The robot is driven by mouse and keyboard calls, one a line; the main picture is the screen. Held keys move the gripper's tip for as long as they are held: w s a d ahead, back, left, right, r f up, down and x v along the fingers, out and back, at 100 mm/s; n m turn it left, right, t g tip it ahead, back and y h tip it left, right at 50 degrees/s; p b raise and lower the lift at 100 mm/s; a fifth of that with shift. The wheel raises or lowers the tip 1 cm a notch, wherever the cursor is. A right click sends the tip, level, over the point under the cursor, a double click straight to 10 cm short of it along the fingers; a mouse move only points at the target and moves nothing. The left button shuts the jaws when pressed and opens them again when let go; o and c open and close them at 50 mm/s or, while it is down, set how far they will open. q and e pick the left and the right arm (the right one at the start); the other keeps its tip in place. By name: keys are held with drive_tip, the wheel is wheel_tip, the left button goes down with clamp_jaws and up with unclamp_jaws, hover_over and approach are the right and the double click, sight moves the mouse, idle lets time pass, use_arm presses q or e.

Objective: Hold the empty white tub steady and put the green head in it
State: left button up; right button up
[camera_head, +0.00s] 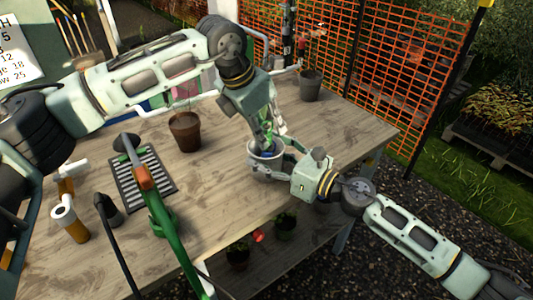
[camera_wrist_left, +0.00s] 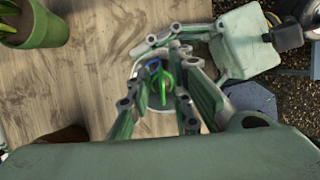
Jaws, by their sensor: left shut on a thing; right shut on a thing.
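The white tub (camera_head: 264,174) stands near the table's front right edge. My right gripper (camera_head: 280,164) comes in from the right and is shut on the tub. My left gripper (camera_head: 267,140) points down over the tub's mouth, shut on the green head (camera_head: 268,130). In the left wrist view the green head (camera_wrist_left: 166,82) shows between the left fingers, over or within the tub's opening, with a blue part beside it. The fingers hide much of the tub, so I cannot tell whether the head touches its bottom.
A brown pot (camera_head: 185,134) stands left of the tub and a dark pot (camera_head: 310,86) behind. A lower shelf holds small potted plants (camera_head: 285,226). An orange mesh fence (camera_head: 390,70) borders the back.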

use_arm(q)
drive_tip(key=shift+f, duration=0.1)
drive_tip(key=o, duration=0.9)
drive_tip(key=v, duration=1.2)
use_arm(e)
drive_tip(key=o, duration=1.2)
drive_tip(key=shift+d, duration=0.1)
